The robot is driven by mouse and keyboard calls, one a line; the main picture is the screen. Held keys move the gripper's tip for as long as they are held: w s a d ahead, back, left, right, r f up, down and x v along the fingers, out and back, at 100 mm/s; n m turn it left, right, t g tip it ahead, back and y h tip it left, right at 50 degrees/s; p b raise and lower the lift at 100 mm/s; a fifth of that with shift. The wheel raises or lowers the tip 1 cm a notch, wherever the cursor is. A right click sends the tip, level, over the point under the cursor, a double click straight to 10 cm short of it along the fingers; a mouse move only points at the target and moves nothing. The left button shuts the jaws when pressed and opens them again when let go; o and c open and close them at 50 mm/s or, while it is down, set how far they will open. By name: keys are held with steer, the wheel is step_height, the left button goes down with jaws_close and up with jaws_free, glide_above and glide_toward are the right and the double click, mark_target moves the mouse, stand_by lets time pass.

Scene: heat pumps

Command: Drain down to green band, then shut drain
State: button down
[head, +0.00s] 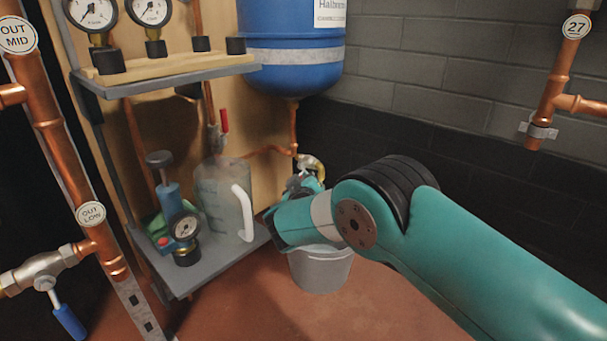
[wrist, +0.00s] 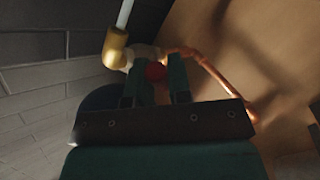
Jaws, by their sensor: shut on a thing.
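My gripper (head: 303,186) reaches in under the blue vessel (head: 292,60), above a grey bucket (head: 320,270). In the head view the fitting (head: 310,162) shows just beyond the gripper; the knob is hidden there. Two round gauges (head: 96,14) (head: 152,11) stand on the upper shelf, cut by the top edge. I cannot make out a green band.
A lower shelf (head: 195,283) holds a clear jug (head: 222,195) with a white handle and a pump with a gauge (head: 186,226). Copper pipes with valves stand at left (head: 62,150). A copper pipe (head: 553,90) is on the right wall. Open floor lies in front.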

steer(key=n+g+p, duration=0.1)
steer(key=p, duration=0.1)
steer(key=r+n+g+p, duration=0.1)
steer(key=p, duration=0.1)
steer(key=shift+s+d+r+h+p, duration=0.1)
steer(key=shift+s+r+h+p, duration=0.2)
steer(key=shift+p, duration=0.1)
steer(key=shift+d+r+n+g+h+p, duration=0.1)
steer(key=shift+n+g+h+p, duration=0.2)
steer(key=shift+n+g+p, duration=0.6)
steer(key=shift+p, duration=0.3)
steer(key=c, duration=1.1)
jaws_free()
steer(key=shift+d, duration=0.1)
steer(key=shift+p+v, duration=3.9)
steer(key=shift+v, duration=4.85)
